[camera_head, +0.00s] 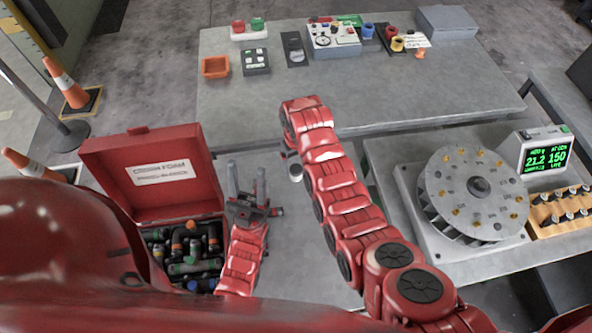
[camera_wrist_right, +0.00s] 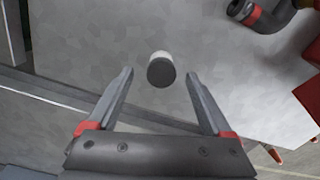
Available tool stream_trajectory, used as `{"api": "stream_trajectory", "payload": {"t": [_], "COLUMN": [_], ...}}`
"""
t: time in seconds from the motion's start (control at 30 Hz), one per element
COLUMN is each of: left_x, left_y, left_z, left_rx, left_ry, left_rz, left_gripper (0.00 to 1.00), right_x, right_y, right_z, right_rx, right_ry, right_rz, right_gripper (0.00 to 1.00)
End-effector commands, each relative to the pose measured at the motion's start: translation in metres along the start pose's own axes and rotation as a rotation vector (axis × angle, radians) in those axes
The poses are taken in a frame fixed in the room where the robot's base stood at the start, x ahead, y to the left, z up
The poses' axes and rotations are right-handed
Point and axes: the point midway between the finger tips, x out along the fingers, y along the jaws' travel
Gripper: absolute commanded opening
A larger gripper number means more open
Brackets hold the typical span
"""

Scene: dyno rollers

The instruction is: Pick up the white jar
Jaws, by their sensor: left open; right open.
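The white jar (camera_wrist_right: 160,70) stands on the grey table, with a dark round top facing the right wrist camera and a strip of white side showing. My right gripper (camera_wrist_right: 158,78) is open and empty, its two fingers spread on either side of the jar in the picture; no contact shows. In the head view my right arm hides that gripper, and a small grey-and-white piece shows beside the arm, which I cannot identify for sure. My left gripper (camera_head: 246,168) is open and empty, fingers pointing away, right of the red box.
An open red box (camera_head: 150,172) with several pipe fittings stands at left. A round metal rotor (camera_head: 470,190) and a green-lit display (camera_head: 545,155) stand at right. The far table (camera_head: 360,95) holds small devices along its back; its front is clear.

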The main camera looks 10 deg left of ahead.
Motion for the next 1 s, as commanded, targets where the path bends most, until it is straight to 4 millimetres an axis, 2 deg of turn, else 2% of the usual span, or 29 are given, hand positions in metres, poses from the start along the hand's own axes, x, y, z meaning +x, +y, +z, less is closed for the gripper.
{"api": "stream_trajectory", "payload": {"t": [0.03, 0.1, 0.33, 0.7, 1.0], "left_x": [0.009, 0.015, 0.018, 0.018, 0.018], "left_y": [0.0, -0.001, -0.001, -0.001, -0.001], "left_z": [-0.002, -0.003, -0.003, -0.003, -0.003], "left_rx": [0.0, 0.0, 0.0, 0.0, 0.0], "left_ry": [0.0, 0.0, 0.0, 0.0, 0.0], "left_rz": [0.0, 0.0, 0.0, 0.0, 0.0], "left_gripper": [0.5, 0.5, 0.5, 0.5, 0.5], "right_x": [0.0, 0.009, 0.029, 0.034, 0.034], "right_y": [-0.001, -0.003, -0.002, -0.002, -0.002], "right_z": [0.001, 0.001, -0.001, -0.001, -0.001], "right_rx": [-0.001, -0.001, -0.001, 0.0, 0.0], "right_ry": [-0.004, -0.007, 0.0, 0.002, 0.001], "right_rz": [0.0, 0.0, 0.0, 0.0, 0.0], "right_gripper": [0.84, 0.84, 0.84, 0.84, 0.3]}}
